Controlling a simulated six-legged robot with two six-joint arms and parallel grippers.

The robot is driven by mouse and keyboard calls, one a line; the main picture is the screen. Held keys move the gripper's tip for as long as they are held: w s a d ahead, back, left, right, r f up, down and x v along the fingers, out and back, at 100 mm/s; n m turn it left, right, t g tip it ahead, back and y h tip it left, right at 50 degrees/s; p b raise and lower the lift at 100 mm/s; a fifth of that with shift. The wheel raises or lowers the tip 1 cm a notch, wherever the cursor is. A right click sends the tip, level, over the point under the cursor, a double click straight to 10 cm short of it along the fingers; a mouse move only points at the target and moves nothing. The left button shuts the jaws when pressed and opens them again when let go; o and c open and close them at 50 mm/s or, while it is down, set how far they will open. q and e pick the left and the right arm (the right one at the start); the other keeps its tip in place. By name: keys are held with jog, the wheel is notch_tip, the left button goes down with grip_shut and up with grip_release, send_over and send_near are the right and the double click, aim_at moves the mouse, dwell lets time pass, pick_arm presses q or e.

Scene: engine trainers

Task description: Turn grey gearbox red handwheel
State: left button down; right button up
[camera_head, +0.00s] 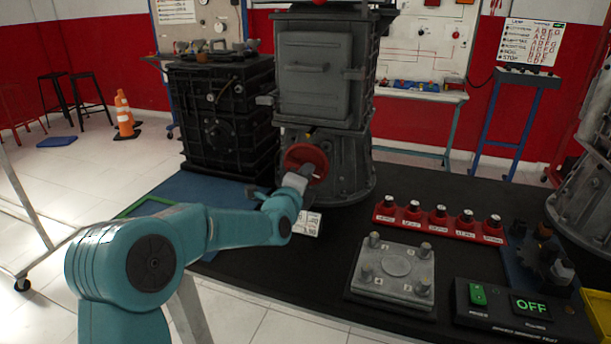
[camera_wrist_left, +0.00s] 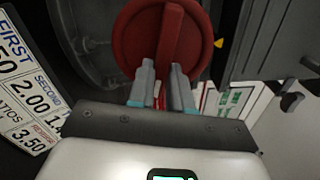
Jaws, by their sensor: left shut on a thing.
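The red handwheel (camera_head: 306,163) is on the front of the grey gearbox (camera_head: 340,160), low on its housing. In the left wrist view the red handwheel (camera_wrist_left: 135,35) is a disc with a raised bar across its middle. My left gripper (camera_head: 306,172) reaches it from the front, and in the left wrist view its fingers (camera_wrist_left: 163,88) stand on either side of the bar's lower end, shut on it. The fingers hide part of the bar's lower end. My right gripper is not in view.
A black ribbed engine block (camera_head: 222,115) stands left of the gearbox. On the dark bench (camera_head: 300,262) are a red strip with several knobs (camera_head: 437,222), a metal plate with posts (camera_head: 393,270) and a black box reading OFF (camera_head: 530,308). A ratio card (camera_wrist_left: 22,85) lies below the wheel.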

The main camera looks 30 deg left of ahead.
pick_arm(q)
jog(key=shift+r, duration=0.1)
jog(key=c, duration=1)
grip_release()
jog(key=shift+c, duration=0.2)
jog(key=v, duration=1.6)
jog(key=shift+s, duration=0.2)
